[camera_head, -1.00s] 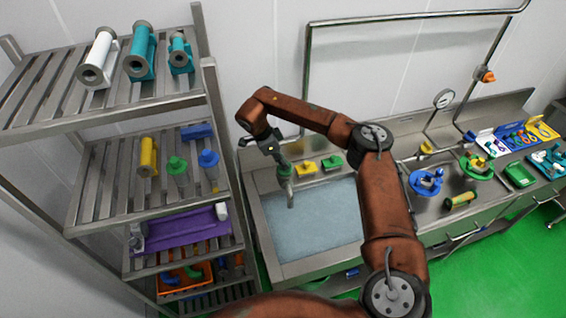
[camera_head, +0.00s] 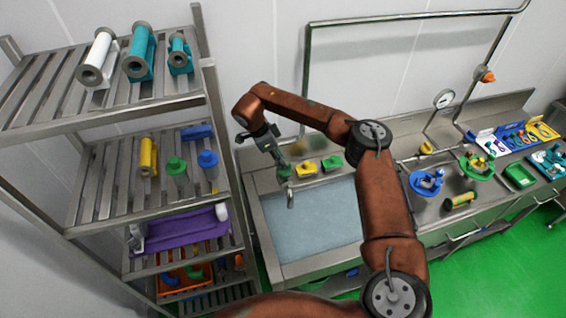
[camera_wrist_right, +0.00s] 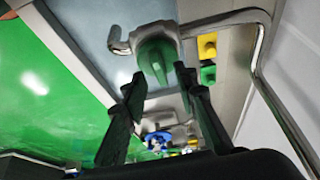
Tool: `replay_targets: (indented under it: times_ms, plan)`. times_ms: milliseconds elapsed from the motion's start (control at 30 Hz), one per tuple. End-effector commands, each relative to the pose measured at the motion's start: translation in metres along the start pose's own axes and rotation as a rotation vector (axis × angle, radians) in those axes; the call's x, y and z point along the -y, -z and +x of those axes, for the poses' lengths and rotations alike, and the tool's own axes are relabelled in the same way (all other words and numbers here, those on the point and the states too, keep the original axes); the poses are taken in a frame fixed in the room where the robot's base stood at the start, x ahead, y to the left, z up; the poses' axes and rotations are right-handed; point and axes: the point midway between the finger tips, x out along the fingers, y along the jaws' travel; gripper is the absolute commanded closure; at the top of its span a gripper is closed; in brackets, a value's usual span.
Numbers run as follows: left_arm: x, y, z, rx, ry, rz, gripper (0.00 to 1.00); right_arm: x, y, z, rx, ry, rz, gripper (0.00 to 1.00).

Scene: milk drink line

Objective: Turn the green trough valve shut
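The green trough valve (camera_wrist_right: 155,55) shows in the right wrist view with its ridged handle just ahead of my fingers. In the head view the valve (camera_head: 286,173) sits above a curved metal spout at the back left of the water-filled trough (camera_head: 268,240). My right gripper (camera_wrist_right: 160,78) is open, its two dark fingers spread with a gap between them. The tips are close to the handle, one towards each side; I cannot tell whether they touch it. In the head view my right gripper (camera_head: 279,160) comes down on the valve from the upper left. My left gripper is not in view.
A yellow block (camera_head: 305,169) and a green block (camera_head: 332,163) lie on the trough's back ledge, close right of the valve. A metal pipe (camera_head: 308,80) runs up behind. A slatted rack (camera_head: 75,205) stands close on the left. Blue and green fittings lie further right.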

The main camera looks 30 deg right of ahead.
Motion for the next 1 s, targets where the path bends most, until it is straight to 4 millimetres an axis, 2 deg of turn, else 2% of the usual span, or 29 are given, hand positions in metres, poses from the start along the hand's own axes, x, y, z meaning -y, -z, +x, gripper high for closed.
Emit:
replay_targets:
  times_ms: [200,433,633,1000]
  plan:
    - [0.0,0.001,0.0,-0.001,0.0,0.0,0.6,0.001,0.0,-0.049,0.001,0.004,0.001,0.73]
    - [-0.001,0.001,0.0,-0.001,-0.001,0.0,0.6,0.001,0.0,-0.086,-0.001,0.002,0.001,0.73]
    - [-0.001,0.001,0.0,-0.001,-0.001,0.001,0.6,0.0,0.0,-0.099,-0.001,0.0,0.001,0.73]
    - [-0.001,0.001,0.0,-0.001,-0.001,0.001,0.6,0.0,0.0,-0.099,-0.001,0.0,0.001,0.73]
